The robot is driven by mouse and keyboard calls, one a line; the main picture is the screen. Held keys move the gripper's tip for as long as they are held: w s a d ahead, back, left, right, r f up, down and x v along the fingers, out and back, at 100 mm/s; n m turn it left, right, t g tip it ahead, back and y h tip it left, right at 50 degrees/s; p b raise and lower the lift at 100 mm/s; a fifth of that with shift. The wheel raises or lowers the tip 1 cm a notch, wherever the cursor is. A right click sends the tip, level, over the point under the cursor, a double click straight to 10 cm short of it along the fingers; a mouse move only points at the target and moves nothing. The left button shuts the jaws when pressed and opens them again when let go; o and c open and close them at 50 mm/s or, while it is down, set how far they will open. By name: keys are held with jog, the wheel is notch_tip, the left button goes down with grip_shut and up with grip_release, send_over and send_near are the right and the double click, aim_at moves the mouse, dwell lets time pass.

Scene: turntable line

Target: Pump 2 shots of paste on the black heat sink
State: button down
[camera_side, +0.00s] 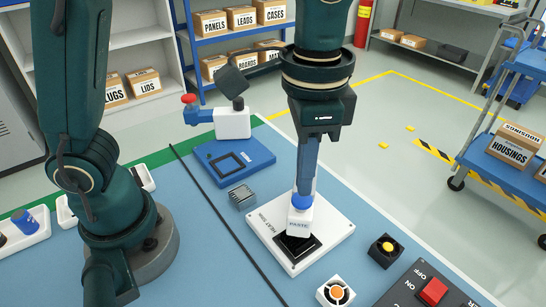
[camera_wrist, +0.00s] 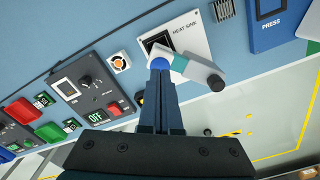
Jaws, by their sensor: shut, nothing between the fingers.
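The white paste bottle (camera_side: 299,222) has a blue pump head (camera_side: 303,201) and stands over the black heat sink (camera_side: 292,251), hiding part of it. The heat sink lies on a white plate (camera_side: 333,233) marked HEAT SINK. My gripper (camera_side: 304,191) is shut and empty, pointing down with its tips at the top of the pump head. In the wrist view the fingertips (camera_wrist: 160,74) meet the blue head (camera_wrist: 159,64), with the heat sink (camera_wrist: 158,42) just beyond. I cannot tell how far the head is pressed, and no paste is visible.
A grey finned block (camera_side: 242,197) and a blue press base (camera_side: 235,163) stand left of the plate. A black box with a yellow button (camera_side: 386,250), a white box with an orange disc (camera_side: 335,292) and a red-button panel (camera_side: 432,291) stand at the right front.

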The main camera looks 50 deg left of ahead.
jog(key=shift+f, duration=0.15)
dwell(0.5)
jog(key=shift+f, duration=1.2)
dwell(0.3)
jog(key=shift+r, duration=2.35)
